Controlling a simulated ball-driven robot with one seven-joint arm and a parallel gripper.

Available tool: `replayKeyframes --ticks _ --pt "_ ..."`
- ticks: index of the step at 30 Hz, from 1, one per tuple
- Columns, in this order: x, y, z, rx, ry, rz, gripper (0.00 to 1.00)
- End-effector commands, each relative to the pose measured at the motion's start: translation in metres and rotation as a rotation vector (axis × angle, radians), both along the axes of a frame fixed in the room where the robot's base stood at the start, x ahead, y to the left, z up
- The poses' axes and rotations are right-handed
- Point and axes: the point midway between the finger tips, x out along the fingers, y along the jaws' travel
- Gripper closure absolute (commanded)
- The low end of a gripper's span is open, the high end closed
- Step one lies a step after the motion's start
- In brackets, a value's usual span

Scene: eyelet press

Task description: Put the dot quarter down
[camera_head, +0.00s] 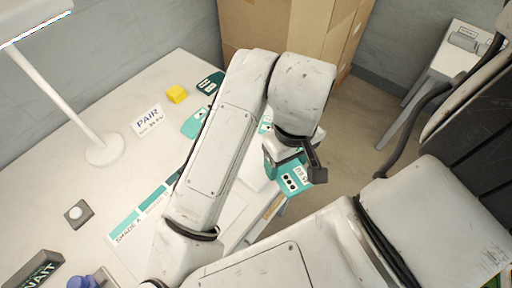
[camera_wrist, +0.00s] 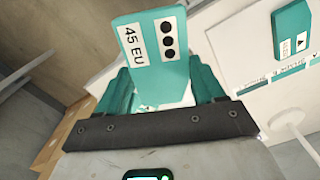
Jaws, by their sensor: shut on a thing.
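The dot quarter (camera_wrist: 152,50) is a teal piece with a white label of three black dots and a "45 EU" label. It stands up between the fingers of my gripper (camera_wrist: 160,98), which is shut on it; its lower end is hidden. In the head view my gripper (camera_head: 290,155) points down, with the dot quarter (camera_head: 296,181) below it, near the table's right edge. I cannot tell whether it touches anything beneath. Another teal piece (camera_wrist: 293,32) with a triangle label lies on a white printed board in the wrist view.
On the white table (camera_head: 60,160) are a teal piece (camera_head: 194,123), a dark green piece (camera_head: 210,83), a yellow block (camera_head: 176,94), a PAIR sign (camera_head: 148,120), a lamp base (camera_head: 104,151) and a button box (camera_head: 78,213). Cardboard boxes (camera_head: 290,30) stand behind.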

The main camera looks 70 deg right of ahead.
Motion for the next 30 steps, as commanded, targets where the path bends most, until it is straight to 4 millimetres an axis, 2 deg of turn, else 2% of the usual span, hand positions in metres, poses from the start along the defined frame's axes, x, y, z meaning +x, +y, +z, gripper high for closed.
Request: replayKeyframes --ticks 1,10,11,19,24,30 --pt "0.003 -0.001 -0.010 0.002 -0.004 -0.004 0.61" --pt "0.011 -0.011 -0.012 -0.003 -0.007 -0.011 0.61" --pt "0.018 -0.014 -0.009 -0.001 -0.003 -0.003 0.61" --pt "0.072 -0.043 -0.034 -0.001 -0.003 -0.001 0.61" --pt "0.093 -0.055 -0.065 -0.001 -0.001 -0.003 0.61" --pt "0.107 -0.062 -0.085 -0.003 -0.002 -0.003 0.61"
